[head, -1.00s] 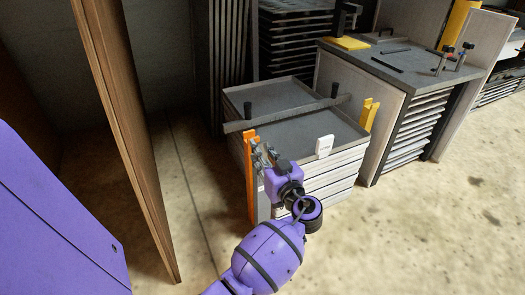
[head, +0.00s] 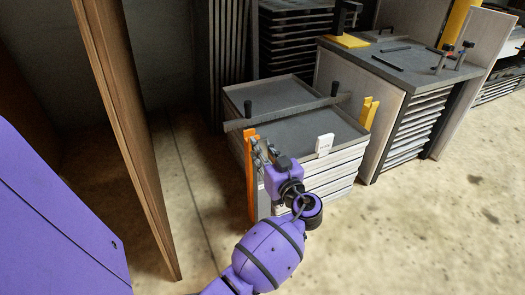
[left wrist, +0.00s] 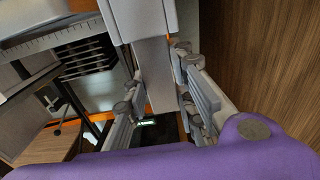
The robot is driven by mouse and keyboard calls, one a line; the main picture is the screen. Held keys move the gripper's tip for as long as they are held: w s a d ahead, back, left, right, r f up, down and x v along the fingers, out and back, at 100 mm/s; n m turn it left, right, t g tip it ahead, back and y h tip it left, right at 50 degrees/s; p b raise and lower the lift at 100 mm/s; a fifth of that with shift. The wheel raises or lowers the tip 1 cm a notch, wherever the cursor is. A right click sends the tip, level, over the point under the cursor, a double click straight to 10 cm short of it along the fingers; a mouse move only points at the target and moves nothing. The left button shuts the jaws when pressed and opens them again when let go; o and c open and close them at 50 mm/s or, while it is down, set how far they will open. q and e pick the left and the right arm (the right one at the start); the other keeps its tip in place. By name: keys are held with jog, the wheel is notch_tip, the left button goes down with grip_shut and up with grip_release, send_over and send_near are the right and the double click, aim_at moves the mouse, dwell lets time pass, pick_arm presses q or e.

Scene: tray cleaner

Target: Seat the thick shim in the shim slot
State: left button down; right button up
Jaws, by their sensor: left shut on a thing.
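My left gripper (head: 262,154) is at the front left corner of the tray stack, next to the upright orange bracket (head: 250,180). In the left wrist view its two fingers (left wrist: 160,88) are shut on a grey flat piece (left wrist: 155,75), which runs up to a wider grey part at the top. In the head view the fingers hide this piece. I cannot tell for sure whether it is the thick shim. I cannot pick out the shim slot. My right gripper is not in view.
A dark bar (head: 290,114) with two black knobs lies across the top tray (head: 345,125). A white block (head: 324,144) sits on its front edge. A yellow bracket (head: 368,112) stands at the right. A wooden panel (head: 130,150) rises at the left. A grey workbench (head: 440,70) stands behind right.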

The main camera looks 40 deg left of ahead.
pick_arm(q)
jog(key=shift+r+p, duration=0.7)
jog(key=shift+r, duration=0.65)
jog(key=shift+b, duration=0.9)
dwell(0.5)
jog(key=shift+f+b, duration=0.4)
jog(key=shift+f, duration=0.8)
jog(key=shift+f, duration=0.9)
jog(key=c, duration=1.7)
grip_release()
jog(key=o, duration=0.3)
jog(key=shift+f, duration=0.15)
jog(key=shift+s, duration=0.1)
